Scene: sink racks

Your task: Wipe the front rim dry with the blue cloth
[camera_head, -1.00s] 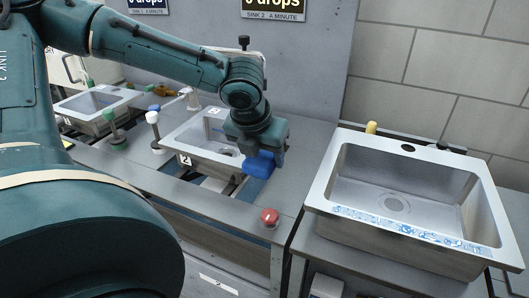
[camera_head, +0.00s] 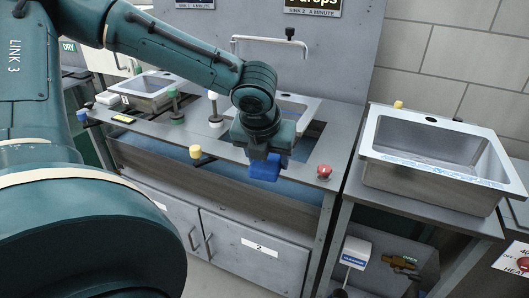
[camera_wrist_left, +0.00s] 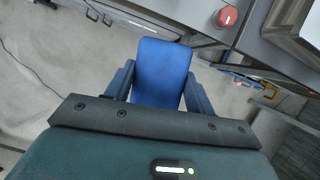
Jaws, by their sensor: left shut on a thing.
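My left gripper (camera_head: 264,155) is shut on the blue cloth (camera_head: 265,169), which hangs below the fingers. The cloth also fills the space between the fingers in the left wrist view (camera_wrist_left: 163,72). In the head view the gripper is in front of the middle sink (camera_head: 290,108), at the bench's front edge, left of the red button (camera_head: 324,171). The large steel sink (camera_head: 430,150) at the right has a front rim (camera_head: 432,170) with bluish-white wet-looking marks along it. The gripper is apart from this rim. My right gripper is not in view.
A red button also shows in the left wrist view (camera_wrist_left: 227,17). A yellow-topped knob (camera_head: 196,152) stands at the bench front. Green and white knobs and another sink (camera_head: 146,88) are farther left. A white box (camera_head: 355,252) sits below the large sink.

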